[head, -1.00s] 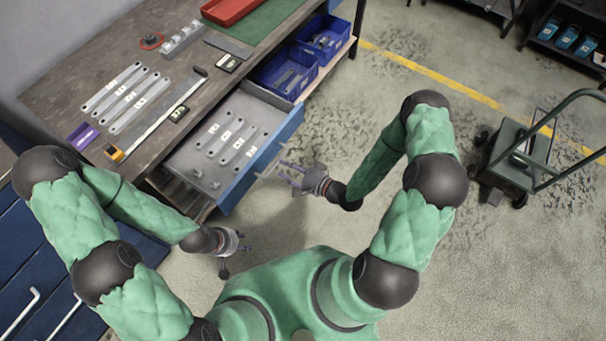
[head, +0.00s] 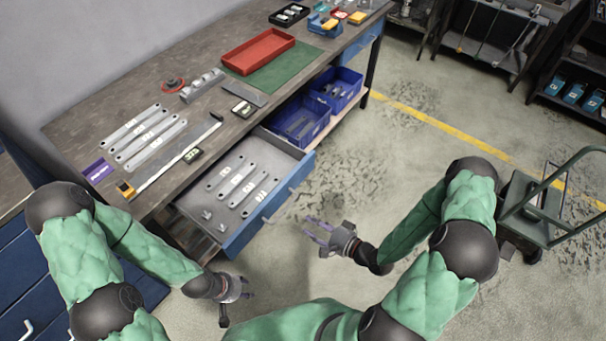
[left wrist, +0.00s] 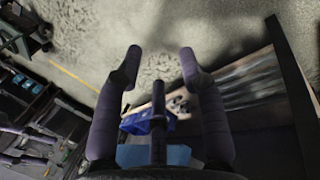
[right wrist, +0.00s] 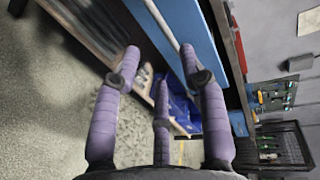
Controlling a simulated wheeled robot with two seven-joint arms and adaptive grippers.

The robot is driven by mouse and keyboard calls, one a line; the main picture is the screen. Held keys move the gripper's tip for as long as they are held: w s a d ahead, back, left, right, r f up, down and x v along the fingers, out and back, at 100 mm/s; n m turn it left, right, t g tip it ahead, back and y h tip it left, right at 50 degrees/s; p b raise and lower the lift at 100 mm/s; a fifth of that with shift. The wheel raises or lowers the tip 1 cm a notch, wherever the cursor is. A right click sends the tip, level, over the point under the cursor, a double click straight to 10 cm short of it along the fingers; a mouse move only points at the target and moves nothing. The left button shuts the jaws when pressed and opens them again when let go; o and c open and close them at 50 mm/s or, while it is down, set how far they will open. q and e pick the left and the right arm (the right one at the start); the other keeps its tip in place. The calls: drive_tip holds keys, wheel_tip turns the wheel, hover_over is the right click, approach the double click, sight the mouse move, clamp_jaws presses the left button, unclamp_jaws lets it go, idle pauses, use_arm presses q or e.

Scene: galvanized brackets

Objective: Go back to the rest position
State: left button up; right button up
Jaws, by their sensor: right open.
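My left gripper (head: 240,296) is in front of the workbench, below and clear of the open drawer. Its fingers stand apart with nothing between them in the left wrist view (left wrist: 160,62). My right gripper (head: 312,233) is over the floor, to the right of the drawer front. It is open and empty, as the right wrist view (right wrist: 166,65) also shows. The open drawer (head: 286,152) holds several grey brackets (head: 237,182) with white labels. Several longer brackets (head: 145,135) lie side by side on the workbench (head: 75,128).
Blue bins (head: 345,82) stand on a shelf right of the drawer. A red tray (head: 258,53) sits on a green mat (head: 292,72). A cart (head: 530,205) stands at the right. Blue drawers (head: 25,265) are at the left. The floor between has free room.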

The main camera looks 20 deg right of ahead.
drive_tip(key=a+f+n+g+h, duration=0.35)
drive_tip(key=f+g, duration=0.25)
drive_tip(key=f, duration=0.2)
drive_tip(key=s+a+n+g+h, duration=0.1)
drive_tip(key=s+n+g, duration=0.1)
drive_tip(key=s, duration=0.3)
drive_tip(key=s+a+f+n+g, duration=0.1)
drive_tip(key=s+a+n+g, duration=0.1)
drive_tip(key=s+n+g, duration=0.1)
drive_tip(key=shift+s+a+f+g+h, duration=0.3)
drive_tip(key=shift+s+g, duration=0.3)
drive_tip(key=shift+s, duration=0.55)
idle(5.2)
